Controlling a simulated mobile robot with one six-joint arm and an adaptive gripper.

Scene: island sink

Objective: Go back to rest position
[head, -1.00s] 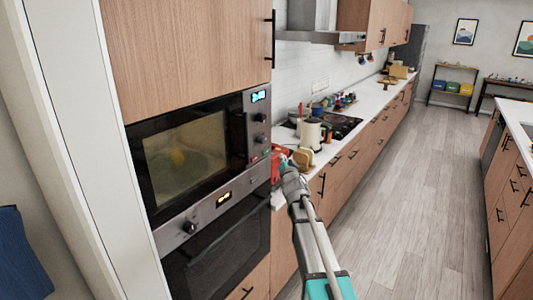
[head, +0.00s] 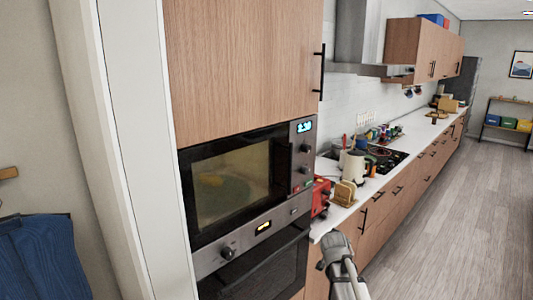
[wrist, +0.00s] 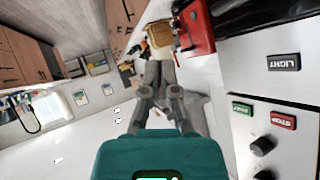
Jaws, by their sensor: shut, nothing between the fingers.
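My gripper (wrist: 160,78) is in the wrist view with its two grey fingers together and nothing between them. It hangs in free space, near the microwave's control panel (wrist: 262,130), which lies at the right of that view with a LIGHT button, a green button and a red STOP button. In the head view my grey arm shows at the bottom centre, and the fingertips cannot be made out there. The microwave (head: 235,185) is shut, with a lit display and a faint greenish-yellow thing behind its glass.
A red toaster (head: 320,197) stands on the counter just right of the microwave, with a kettle (head: 354,164) behind it. It also shows in the wrist view (wrist: 196,28). An oven (head: 260,265) is below the microwave. The floor (head: 455,220) to the right is clear.

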